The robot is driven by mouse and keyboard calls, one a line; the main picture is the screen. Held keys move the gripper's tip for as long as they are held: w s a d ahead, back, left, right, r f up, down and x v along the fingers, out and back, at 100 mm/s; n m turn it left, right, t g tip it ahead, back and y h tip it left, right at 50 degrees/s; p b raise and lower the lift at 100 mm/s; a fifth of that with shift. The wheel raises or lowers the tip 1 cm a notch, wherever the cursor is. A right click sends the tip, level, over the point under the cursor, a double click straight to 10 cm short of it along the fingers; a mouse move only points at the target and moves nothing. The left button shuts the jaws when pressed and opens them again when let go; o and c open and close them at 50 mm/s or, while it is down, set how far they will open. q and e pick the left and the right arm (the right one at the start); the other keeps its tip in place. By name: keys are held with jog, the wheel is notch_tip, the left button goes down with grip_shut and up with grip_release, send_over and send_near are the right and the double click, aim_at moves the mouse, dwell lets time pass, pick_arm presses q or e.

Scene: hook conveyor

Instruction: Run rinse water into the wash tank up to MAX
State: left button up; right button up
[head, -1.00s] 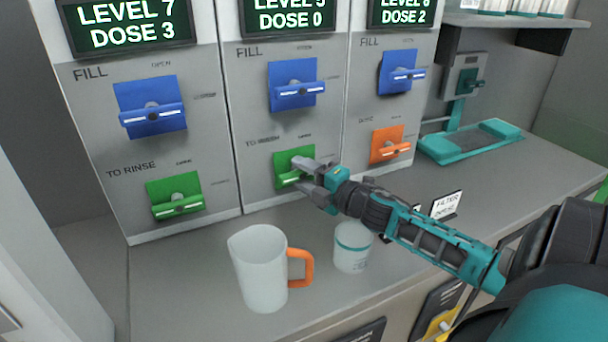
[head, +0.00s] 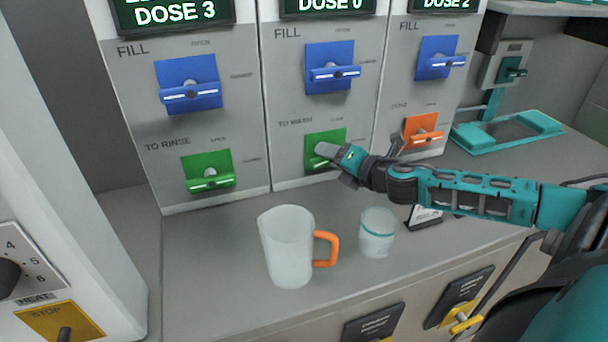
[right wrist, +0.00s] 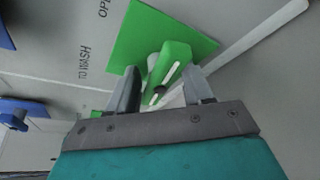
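The green TO WASH lever (head: 324,157) is on the middle panel, below its blue FILL lever (head: 334,73). My right gripper (head: 333,162) is at the green lever. In the right wrist view the lever (right wrist: 172,70) lies between my two fingers (right wrist: 165,88), which stand apart on either side; firm contact does not show. In the head view the gripper partly covers the lever. The left panel has a green TO RINSE lever (head: 209,181). The middle display (head: 328,5) reads DOSE 0, with its upper line cut off. No tank or MAX mark shows. My left gripper is out of view.
An orange lever (head: 423,137) is right of my gripper. A teal scale-like device (head: 508,131) is at back right.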

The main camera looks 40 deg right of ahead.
jog(key=shift+r+n, duration=0.3)
jog(key=shift+s+f+h, duration=0.15)
jog(key=shift+f+h, duration=0.05)
jog(key=shift+h, duration=0.1)
jog(key=p+v, duration=0.5)
jog(key=v, duration=0.7)
jog(key=w+a+n+g+y+b, duration=0.2)
jog(key=w+a+n+y+b, duration=0.2)
jog(key=a, duration=0.7)
jog(key=shift+w+a+n+g+y+b, duration=0.35)
jog(key=shift+w+y+b, duration=0.8)
jog(key=shift+y, duration=0.45)
jog(key=shift+w, duration=0.1)
